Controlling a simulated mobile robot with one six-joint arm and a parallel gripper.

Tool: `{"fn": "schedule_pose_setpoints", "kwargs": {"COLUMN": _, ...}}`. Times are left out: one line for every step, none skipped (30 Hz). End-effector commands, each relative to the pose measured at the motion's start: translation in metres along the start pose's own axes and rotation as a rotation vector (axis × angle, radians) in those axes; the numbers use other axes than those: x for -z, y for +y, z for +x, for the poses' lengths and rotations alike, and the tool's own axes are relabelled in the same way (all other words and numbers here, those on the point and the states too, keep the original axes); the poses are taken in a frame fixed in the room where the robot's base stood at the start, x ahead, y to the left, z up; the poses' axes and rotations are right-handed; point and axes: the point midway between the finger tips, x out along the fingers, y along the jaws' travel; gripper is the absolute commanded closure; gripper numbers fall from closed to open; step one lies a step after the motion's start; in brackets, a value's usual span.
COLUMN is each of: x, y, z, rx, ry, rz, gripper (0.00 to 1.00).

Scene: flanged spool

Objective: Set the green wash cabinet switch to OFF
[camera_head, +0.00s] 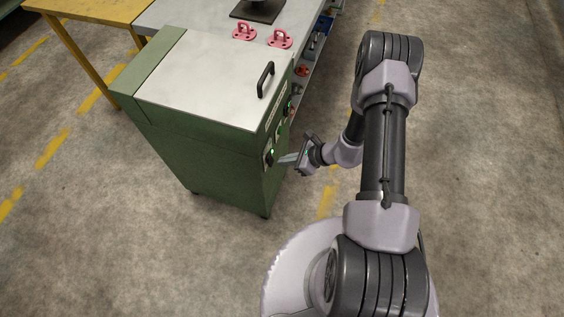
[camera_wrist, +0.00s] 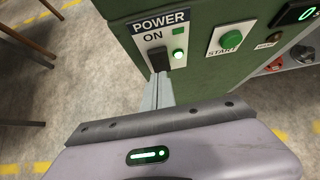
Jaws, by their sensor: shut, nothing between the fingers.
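The green wash cabinet (camera_head: 215,165) stands left of my arm, with a pale lid and a black handle. In the wrist view its front panel (camera_wrist: 203,75) carries a POWER label with ON beneath it. The dark power switch (camera_wrist: 157,58) sits below ON, and a green lamp (camera_wrist: 179,54) beside it is lit. My gripper (camera_wrist: 160,77) is shut and empty. Its fingertips are at the lower part of the switch and hide its bottom edge; I cannot tell if they touch. In the head view my gripper (camera_head: 279,158) reaches the cabinet front from the right.
A grey bench (camera_head: 200,14) with pink brackets (camera_head: 280,39) stands behind the cabinet. A yellow table (camera_head: 90,9) is at upper left. Floor to the right is clear.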

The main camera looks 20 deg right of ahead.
Motion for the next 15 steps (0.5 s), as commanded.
{"fn": "schedule_pose_setpoints", "kwargs": {"x": -0.001, "y": -0.004, "z": -0.008, "rx": 0.003, "ry": 0.0, "rz": 0.0, "gripper": 1.0}}
{"fn": "schedule_pose_setpoints", "kwargs": {"x": -0.003, "y": -0.004, "z": -0.018, "rx": 0.003, "ry": 0.001, "rz": 0.001, "gripper": 1.0}}
{"fn": "schedule_pose_setpoints", "kwargs": {"x": -0.003, "y": -0.004, "z": -0.029, "rx": 0.004, "ry": 0.001, "rz": 0.003, "gripper": 1.0}}
{"fn": "schedule_pose_setpoints", "kwargs": {"x": -0.003, "y": -0.003, "z": -0.037, "rx": 0.003, "ry": 0.001, "rz": 0.002, "gripper": 1.0}}
{"fn": "schedule_pose_setpoints", "kwargs": {"x": -0.003, "y": -0.004, "z": -0.045, "rx": 0.004, "ry": 0.001, "rz": 0.002, "gripper": 1.0}}
{"fn": "schedule_pose_setpoints", "kwargs": {"x": -0.003, "y": -0.003, "z": -0.054, "rx": 0.003, "ry": 0.001, "rz": 0.002, "gripper": 1.0}}
{"fn": "schedule_pose_setpoints", "kwargs": {"x": -0.003, "y": -0.003, "z": -0.061, "rx": 0.003, "ry": 0.001, "rz": 0.002, "gripper": 1.0}}
{"fn": "schedule_pose_setpoints", "kwargs": {"x": -0.003, "y": -0.003, "z": -0.067, "rx": 0.003, "ry": 0.001, "rz": 0.001, "gripper": 1.0}}
{"fn": "schedule_pose_setpoints", "kwargs": {"x": -0.003, "y": -0.003, "z": -0.075, "rx": 0.003, "ry": 0.001, "rz": 0.002, "gripper": 1.0}}
{"fn": "schedule_pose_setpoints", "kwargs": {"x": -0.003, "y": -0.003, "z": -0.081, "rx": 0.002, "ry": 0.001, "rz": 0.001, "gripper": 1.0}}
{"fn": "schedule_pose_setpoints", "kwargs": {"x": -0.002, "y": -0.002, "z": -0.085, "rx": 0.002, "ry": 0.001, "rz": 0.002, "gripper": 1.0}}
{"fn": "schedule_pose_setpoints", "kwargs": {"x": -0.002, "y": -0.002, "z": -0.091, "rx": 0.001, "ry": 0.001, "rz": 0.001, "gripper": 1.0}}
{"fn": "schedule_pose_setpoints", "kwargs": {"x": -0.002, "y": -0.003, "z": -0.094, "rx": 0.001, "ry": 0.001, "rz": 0.001, "gripper": 1.0}}
{"fn": "schedule_pose_setpoints", "kwargs": {"x": -0.002, "y": -0.003, "z": -0.097, "rx": 0.001, "ry": 0.001, "rz": 0.0, "gripper": 1.0}}
{"fn": "schedule_pose_setpoints", "kwargs": {"x": -0.001, "y": -0.002, "z": -0.1, "rx": 0.001, "ry": 0.001, "rz": 0.0, "gripper": 1.0}}
